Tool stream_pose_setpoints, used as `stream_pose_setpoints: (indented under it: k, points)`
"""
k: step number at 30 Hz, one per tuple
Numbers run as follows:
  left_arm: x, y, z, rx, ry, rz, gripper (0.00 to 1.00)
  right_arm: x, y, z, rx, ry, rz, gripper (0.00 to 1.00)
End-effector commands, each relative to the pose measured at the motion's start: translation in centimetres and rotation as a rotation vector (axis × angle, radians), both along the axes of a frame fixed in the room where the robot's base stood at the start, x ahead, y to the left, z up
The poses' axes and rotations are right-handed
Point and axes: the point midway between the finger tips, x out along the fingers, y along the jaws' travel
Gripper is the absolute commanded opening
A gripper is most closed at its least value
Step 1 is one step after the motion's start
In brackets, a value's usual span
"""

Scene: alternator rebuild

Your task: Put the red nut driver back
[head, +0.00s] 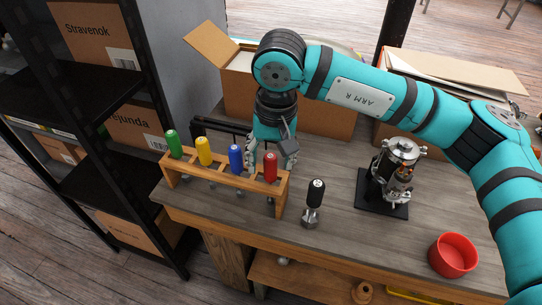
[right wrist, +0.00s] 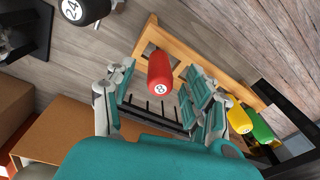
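The red nut driver (head: 270,168) stands upright in the right end slot of the wooden rack (head: 224,180), with its shaft showing below the top bar. In the right wrist view its red handle (right wrist: 160,72), marked 8, sits between my right gripper's fingers (right wrist: 163,100), with gaps visible on both sides. My right gripper (head: 275,148) is open, just behind and above the red handle in the head view. The blue (head: 236,158), yellow (head: 204,151) and green (head: 174,144) drivers stand to its left in the rack. My left gripper is not in view.
A black-handled socket driver (head: 315,197), marked 24 in the right wrist view (right wrist: 82,10), stands right of the rack. An alternator assembly (head: 397,167) on a black plate and a red bowl (head: 453,255) are farther right. An open cardboard box (head: 322,118) is behind; shelving stands left.

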Motion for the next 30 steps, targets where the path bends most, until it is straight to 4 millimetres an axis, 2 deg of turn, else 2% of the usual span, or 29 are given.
stream_pose_setpoints:
  k: [6,10,21,24,30]
  points:
    - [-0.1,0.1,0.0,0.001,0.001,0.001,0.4,0.0,0.0,0.0,0.0,0.0,0.0,0.54]
    - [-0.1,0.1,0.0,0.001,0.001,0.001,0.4,0.0,-0.1,1.1,0.0,-0.001,0.0,0.54]
    - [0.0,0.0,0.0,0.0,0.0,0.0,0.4,-0.6,-0.4,8.5,0.0,-0.003,0.0,0.54]
    - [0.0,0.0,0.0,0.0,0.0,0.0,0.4,-0.7,-0.5,10.1,0.001,-0.002,0.0,0.54]
    - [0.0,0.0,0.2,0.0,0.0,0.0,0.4,-0.9,-0.6,12.0,0.0,0.0,0.0,0.54]
